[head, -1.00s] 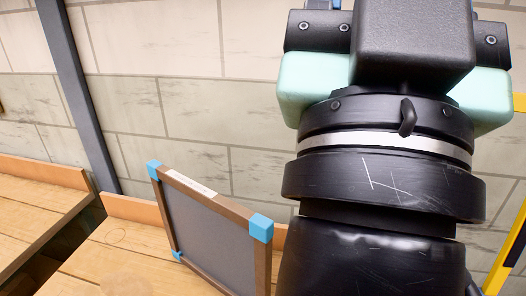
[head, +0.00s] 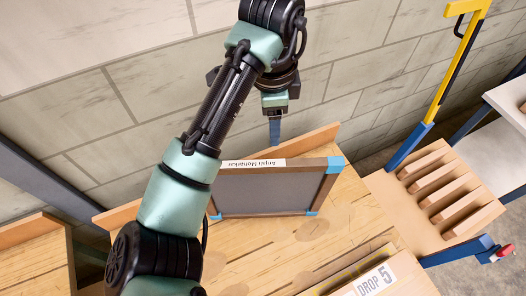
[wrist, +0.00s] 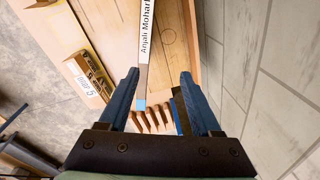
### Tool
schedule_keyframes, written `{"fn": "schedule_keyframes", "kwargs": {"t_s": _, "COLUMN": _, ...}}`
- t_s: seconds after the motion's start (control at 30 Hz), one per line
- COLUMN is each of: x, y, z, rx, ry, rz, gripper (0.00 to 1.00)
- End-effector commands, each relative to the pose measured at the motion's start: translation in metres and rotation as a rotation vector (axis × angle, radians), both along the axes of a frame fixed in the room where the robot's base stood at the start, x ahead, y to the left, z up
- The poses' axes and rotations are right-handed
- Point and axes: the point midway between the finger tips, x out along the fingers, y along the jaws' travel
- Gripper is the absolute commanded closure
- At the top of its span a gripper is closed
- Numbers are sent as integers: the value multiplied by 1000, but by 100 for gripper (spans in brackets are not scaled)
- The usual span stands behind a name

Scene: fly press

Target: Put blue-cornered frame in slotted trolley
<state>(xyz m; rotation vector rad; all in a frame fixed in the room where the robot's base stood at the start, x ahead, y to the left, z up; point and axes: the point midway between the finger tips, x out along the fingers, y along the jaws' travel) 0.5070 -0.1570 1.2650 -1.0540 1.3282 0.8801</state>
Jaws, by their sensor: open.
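The blue-cornered frame (head: 268,190) has a brown wooden edge, a grey panel and a name label. It stands on edge on the wooden bench, partly hidden by my arm in the head view. My gripper (head: 275,142) points down above the bench, near the frame's top edge, and is empty. In the wrist view the frame's labelled top edge (wrist: 144,50) runs between the open fingers of my gripper (wrist: 160,95), nearer the left one. I cannot tell the gap in height. The slotted trolley (head: 450,190) stands right of the bench, with wooden slats and a yellow and blue upright.
The bench (head: 330,235) has a raised lip along the block wall (head: 140,75) behind the frame. A "DROP 5" sign (head: 375,280) sits at its front. A pale table (head: 510,100) stands beyond the trolley. Floor shows between trolley and wall.

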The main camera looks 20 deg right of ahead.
Motion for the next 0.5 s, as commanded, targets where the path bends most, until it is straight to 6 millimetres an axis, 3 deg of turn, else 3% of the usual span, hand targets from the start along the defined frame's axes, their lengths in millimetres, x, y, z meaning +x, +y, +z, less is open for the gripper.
{"fn": "schedule_keyframes", "kwargs": {"t_s": 0.13, "x": -10, "y": 17, "z": -11, "rx": 72, "ry": 76, "rz": -39, "gripper": 35}}
{"fn": "schedule_keyframes", "kwargs": {"t_s": 0.5, "x": -12, "y": 16, "z": -75, "rx": 72, "ry": 78, "rz": -40, "gripper": 35}}
